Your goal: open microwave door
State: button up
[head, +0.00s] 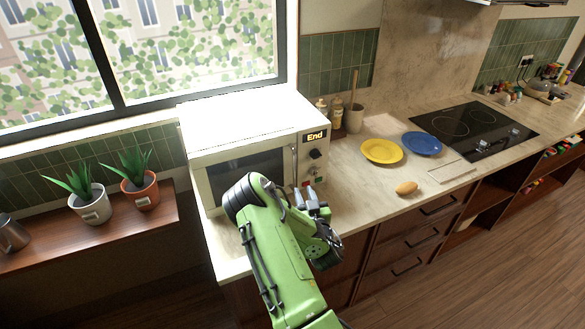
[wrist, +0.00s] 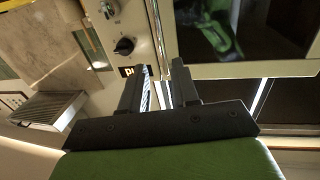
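The white microwave (head: 250,130) stands on the counter under the window, its door (head: 245,172) shut with a dark window. A slim upright handle (head: 293,160) runs along the door's right edge, beside the control panel with its lit "End" display (head: 315,136). My gripper (head: 312,198) is in front of the lower panel and handle area. In the wrist view my gripper (wrist: 160,88) has its fingers apart, with the handle (wrist: 156,35) ahead, roughly in line with the gap. I cannot tell whether the fingers reach around it. The door window (wrist: 245,28) reflects green.
A yellow plate (head: 381,151), a blue plate (head: 422,144) and a brown oval item (head: 406,188) lie on the counter to the right, before the black cooktop (head: 475,128). Two potted plants stand on a lower wooden shelf (head: 100,232) at left. Open floor lies at lower right.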

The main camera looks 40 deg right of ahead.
aim_at(295, 170)
jog(key=x, duration=1.2)
jog(key=shift+w, duration=0.2)
grip_shut()
